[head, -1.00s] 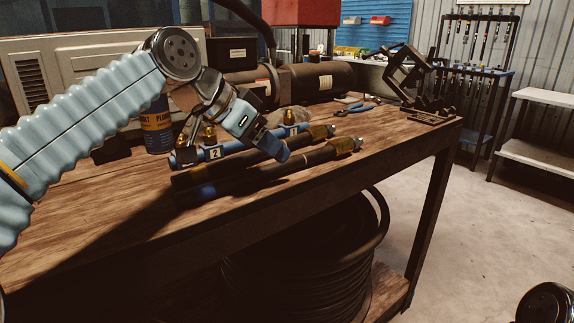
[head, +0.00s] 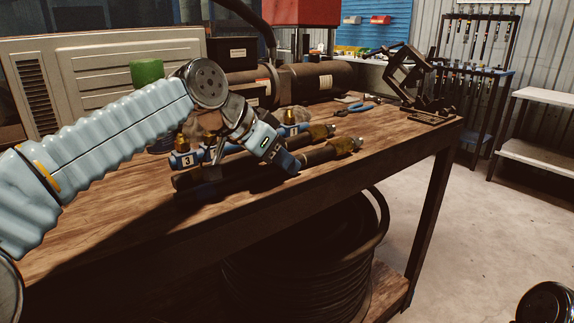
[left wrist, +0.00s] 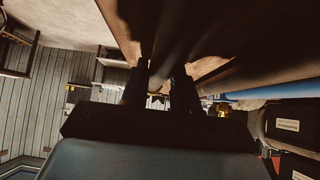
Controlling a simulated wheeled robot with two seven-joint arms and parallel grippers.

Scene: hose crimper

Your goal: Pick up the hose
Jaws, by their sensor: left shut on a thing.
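Two dark hoses with brass-coloured end fittings lie side by side on the wooden workbench (head: 110,222). My left gripper (head: 291,165) reaches down over the front hose (head: 320,155) and is shut on it, a little behind its fitting end. The hose still appears to lie at bench height. In the left wrist view, the dark hose (left wrist: 178,40) runs between the two fingers (left wrist: 163,88). The rear hose (head: 311,135) lies just behind, partly hidden by the gripper. My right gripper is not in view.
Blue tubes with brass fittings, one labelled 3 (head: 187,160), lie behind the hoses. A can with a green top (head: 147,72) stands behind my left arm. Blue-handled pliers (head: 356,109) and a dark metal stand (head: 408,80) are further right. The bench front is clear.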

